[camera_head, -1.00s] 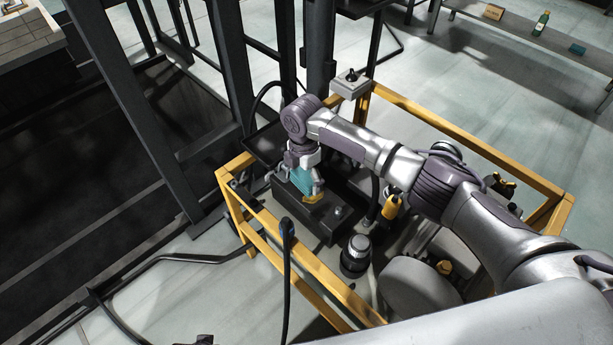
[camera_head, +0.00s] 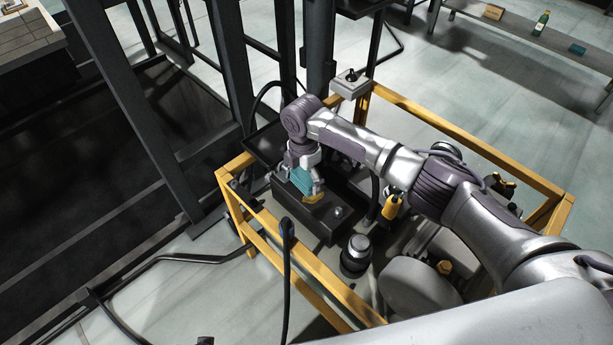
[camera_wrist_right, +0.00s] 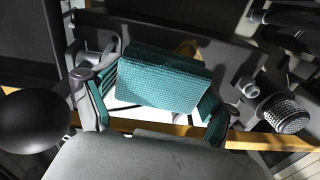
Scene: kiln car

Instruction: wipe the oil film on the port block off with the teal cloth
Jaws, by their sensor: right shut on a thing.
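My right gripper (camera_head: 304,182) is shut on the teal cloth (camera_head: 302,179), over the dark port block (camera_head: 322,226). The cloth also shows in the right wrist view (camera_wrist_right: 165,82), folded, between the two fingers. An amber oil film (camera_head: 313,198) lies on the block's top, beside the cloth's lower right edge. In the wrist view only part of the film (camera_wrist_right: 188,47) shows behind the cloth. I cannot tell whether the cloth touches the block. My left gripper is not in view.
A yellow frame (camera_head: 455,135) surrounds the block. A round dark-and-silver part (camera_head: 356,256) and a yellow-handled part (camera_head: 392,207) stand near it. A black hose (camera_head: 286,270) rises in front. A bench (camera_head: 470,12) at the back right holds a green bottle (camera_head: 541,22).

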